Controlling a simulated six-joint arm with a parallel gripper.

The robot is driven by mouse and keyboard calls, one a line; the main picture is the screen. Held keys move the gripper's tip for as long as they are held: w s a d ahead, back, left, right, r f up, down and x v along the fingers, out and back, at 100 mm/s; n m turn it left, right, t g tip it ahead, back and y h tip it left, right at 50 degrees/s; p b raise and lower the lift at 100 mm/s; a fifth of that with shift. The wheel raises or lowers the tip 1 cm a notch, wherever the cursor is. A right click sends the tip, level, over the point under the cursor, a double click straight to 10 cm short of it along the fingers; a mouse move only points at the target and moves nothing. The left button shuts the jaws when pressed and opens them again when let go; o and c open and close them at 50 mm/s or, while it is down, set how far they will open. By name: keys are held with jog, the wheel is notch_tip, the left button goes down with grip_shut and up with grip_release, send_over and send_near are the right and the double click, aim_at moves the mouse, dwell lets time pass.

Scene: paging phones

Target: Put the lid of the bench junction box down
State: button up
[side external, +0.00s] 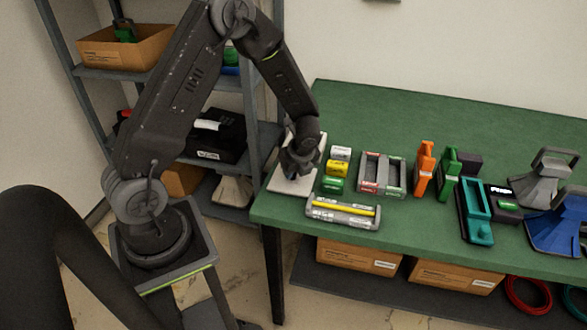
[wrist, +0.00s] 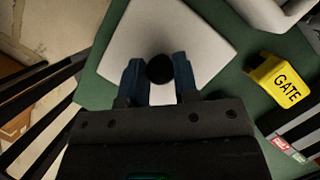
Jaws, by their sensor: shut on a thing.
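A pale square plate, which looks like the junction box lid (side external: 284,187), is at the left end of the green bench. It fills the upper middle of the wrist view (wrist: 205,30), with a round black knob (wrist: 159,69) on top. My gripper (side external: 291,174) is over the plate. In the wrist view its blue fingers (wrist: 160,75) stand on either side of the knob, shut on it. The plate looks roughly level. I cannot tell whether its underside touches anything. My gripper and wrist hide part of it in the side view.
Just right of the plate stand white, yellow (side external: 338,168) and green blocks; the yellow one reads GATE in the wrist view. A grey case with a yellow bar (side external: 343,212) lies along the front edge. A grey tray (side external: 382,174) is further right. The back of the bench (side external: 440,115) is clear.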

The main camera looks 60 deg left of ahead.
jog(key=shift+f, duration=0.1)
jog(key=o, duration=1)
jog(key=shift+c, duration=0.2)
jog(key=s+d+r+n+t+h, duration=0.1)
jog(key=s+d+r+n, duration=0.15)
jog(key=r, duration=0.45)
jog(key=s+d+r+n, duration=0.1)
jog(key=d+r+n, duration=0.25)
jog(key=r, duration=0.35)
jog(key=s+d+r+n+t+h, duration=0.1)
jog(key=s+d+r+n, duration=0.1)
jog(key=d+r, duration=0.35)
jog(key=s+d+r+n+t+h, duration=0.2)
jog(key=s+d+r+n+t, duration=0.1)
jog(key=s+r+n, duration=0.5)
jog(key=s+d+n, duration=0.1)
jog(key=s+n, duration=0.1)
jog(key=s, duration=0.1)
jog(key=shift+d+t+h, duration=0.25)
jog(key=shift+t+h, duration=0.05)
jog(key=shift+s, duration=0.1)
